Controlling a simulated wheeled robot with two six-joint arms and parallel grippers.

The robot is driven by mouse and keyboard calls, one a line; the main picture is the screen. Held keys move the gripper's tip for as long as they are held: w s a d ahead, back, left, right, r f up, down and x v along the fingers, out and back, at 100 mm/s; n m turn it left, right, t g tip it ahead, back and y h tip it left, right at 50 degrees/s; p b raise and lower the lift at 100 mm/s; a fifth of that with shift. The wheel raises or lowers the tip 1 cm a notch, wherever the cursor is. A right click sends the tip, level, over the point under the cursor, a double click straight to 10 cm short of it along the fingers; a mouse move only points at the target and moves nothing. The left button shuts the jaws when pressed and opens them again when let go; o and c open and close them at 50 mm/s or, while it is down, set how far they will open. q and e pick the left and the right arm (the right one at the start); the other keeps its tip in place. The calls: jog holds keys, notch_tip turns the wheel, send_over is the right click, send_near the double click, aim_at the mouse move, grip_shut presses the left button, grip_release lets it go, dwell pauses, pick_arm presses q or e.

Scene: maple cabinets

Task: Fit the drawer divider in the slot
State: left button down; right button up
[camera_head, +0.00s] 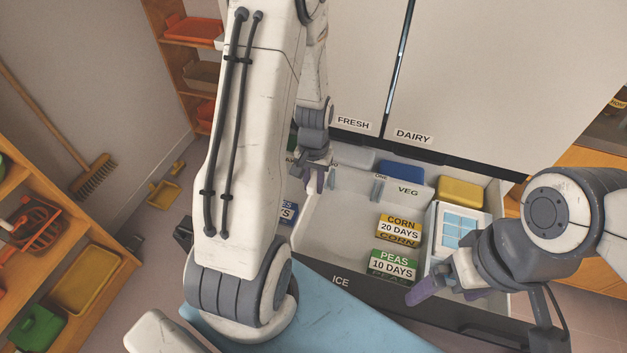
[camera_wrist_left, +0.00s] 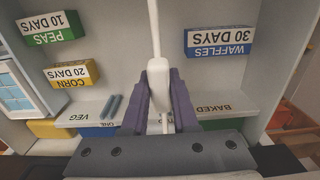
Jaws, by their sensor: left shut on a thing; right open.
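The divider (camera_wrist_left: 154,30) is a thin white panel, seen almost edge-on in the left wrist view with a thicker grip part (camera_wrist_left: 158,82). My left gripper (camera_head: 319,178) is shut on that part, its purple fingers on either side. In the head view the panel blends with the pale drawer. Two grey rails (camera_head: 377,188), apparently the slot, stand at the drawer's far wall near the VEG label. They also show in the left wrist view (camera_wrist_left: 111,107), left of the divider and apart from it. My right gripper (camera_head: 452,287) is open and empty over the drawer's right front.
The open drawer (camera_head: 322,222) holds corn (camera_head: 398,228) and peas (camera_head: 393,265) boxes, a blue-and-white tray (camera_head: 457,230) at right and a waffles box (camera_wrist_left: 219,42) on the other side. Blue (camera_head: 401,172) and yellow (camera_head: 460,192) boxes sit behind the far wall.

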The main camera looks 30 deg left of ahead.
aim_at(314, 207)
pick_arm(q)
jog(key=shift+f+b, duration=3.25)
jog(key=shift+f, duration=1.75)
jog(key=shift+f, duration=0.25)
jog(key=shift+f, duration=0.1)
jog(key=c, duration=0.6)
grip_release()
notch_tip(314, 207, up, 10)
jog(key=shift+r+p, duration=0.25)
jog(key=shift+p, duration=0.45)
